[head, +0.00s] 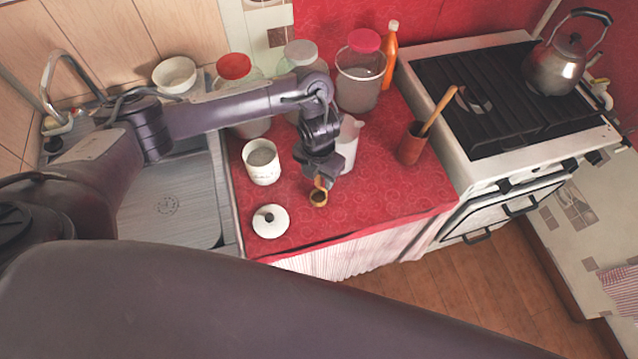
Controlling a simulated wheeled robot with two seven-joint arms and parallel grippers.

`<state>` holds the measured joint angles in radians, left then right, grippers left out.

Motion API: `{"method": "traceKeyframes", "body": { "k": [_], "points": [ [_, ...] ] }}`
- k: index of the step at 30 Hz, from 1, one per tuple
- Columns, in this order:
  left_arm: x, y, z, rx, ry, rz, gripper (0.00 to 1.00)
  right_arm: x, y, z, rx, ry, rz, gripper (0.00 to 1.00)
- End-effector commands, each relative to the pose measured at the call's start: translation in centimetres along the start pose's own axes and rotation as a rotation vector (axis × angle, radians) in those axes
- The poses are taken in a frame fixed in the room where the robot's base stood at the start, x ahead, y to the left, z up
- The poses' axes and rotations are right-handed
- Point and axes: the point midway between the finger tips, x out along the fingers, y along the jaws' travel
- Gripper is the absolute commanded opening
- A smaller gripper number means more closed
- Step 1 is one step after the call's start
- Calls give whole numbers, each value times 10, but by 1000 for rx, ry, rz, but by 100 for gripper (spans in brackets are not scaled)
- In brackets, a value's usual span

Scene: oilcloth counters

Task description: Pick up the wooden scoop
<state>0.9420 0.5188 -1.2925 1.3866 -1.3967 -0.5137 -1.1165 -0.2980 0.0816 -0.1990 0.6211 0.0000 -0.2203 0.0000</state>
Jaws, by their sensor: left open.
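The small wooden scoop (318,198) is on the red oilcloth counter (370,200), near its front middle. Its round bowl faces the camera, and its short handle points back under my left gripper (322,178). My left gripper is open and directed down right at the handle. Its fingers partly hide the handle, and I cannot tell whether they touch it. My right gripper is out of view.
A white canister (262,168) stands left of the scoop, with a white lid (271,222) in front of it. A clear jug (349,150) is close behind my gripper. A brown utensil pot (411,146) stands right, by the stove (440,105). Several lidded jars line the back.

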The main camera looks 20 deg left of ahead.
Motion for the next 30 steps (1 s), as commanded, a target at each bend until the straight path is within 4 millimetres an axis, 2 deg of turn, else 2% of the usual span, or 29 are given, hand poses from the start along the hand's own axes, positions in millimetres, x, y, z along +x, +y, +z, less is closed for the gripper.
{"method": "traceKeyframes", "body": {
  "k": [1, 11, 23, 26, 30],
  "points": [
    [0, 0, 0, 0, 0, 0, 43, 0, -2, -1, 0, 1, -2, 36],
    [0, 0, 0, 0, 0, 0, 0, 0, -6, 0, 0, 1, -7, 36],
    [-3, 0, 0, 1, -1, 0, 0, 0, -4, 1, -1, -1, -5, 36],
    [-10, 0, 1, 2, -3, 0, 0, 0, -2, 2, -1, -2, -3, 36],
    [-30, 1, 1, 2, -4, 2, 0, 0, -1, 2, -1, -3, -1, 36]
  ]
}}
